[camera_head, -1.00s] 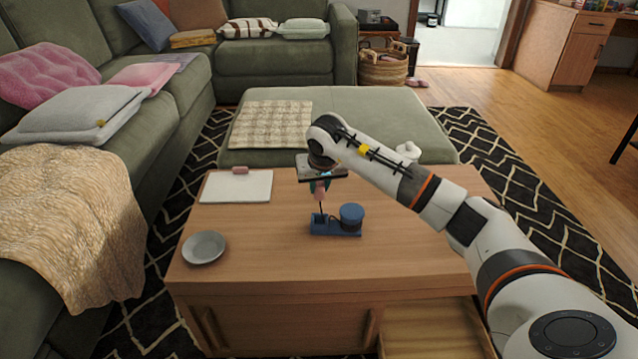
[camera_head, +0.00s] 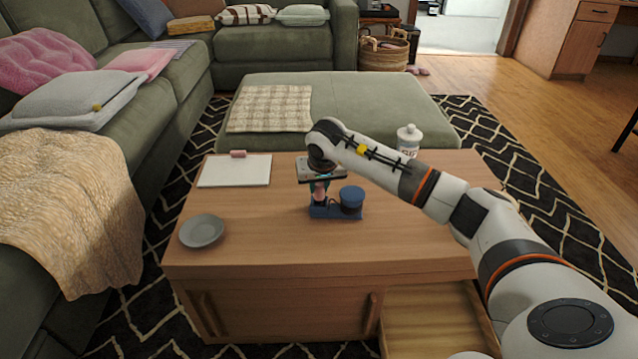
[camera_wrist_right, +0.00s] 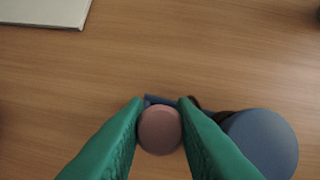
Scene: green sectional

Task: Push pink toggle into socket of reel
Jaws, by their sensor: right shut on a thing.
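The pink toggle (camera_head: 319,189) is held upright between the fingers of my right gripper (camera_head: 319,186), directly above the socket end of the blue reel. In the right wrist view the round pink top of the toggle (camera_wrist_right: 160,130) sits between the green fingertips of my right gripper (camera_wrist_right: 160,128). The blue reel (camera_head: 338,213) stands on the wooden table, with its round drum (camera_head: 352,199) to the right of the socket. The drum also shows in the right wrist view (camera_wrist_right: 262,145). The toggle hides the socket, so its depth there cannot be told. My left gripper is out of view.
A grey plate (camera_head: 202,231) lies at the table's left. A white board (camera_head: 234,171) with a pink item on it lies at the back left. A white bottle (camera_head: 408,139) stands behind my right arm.

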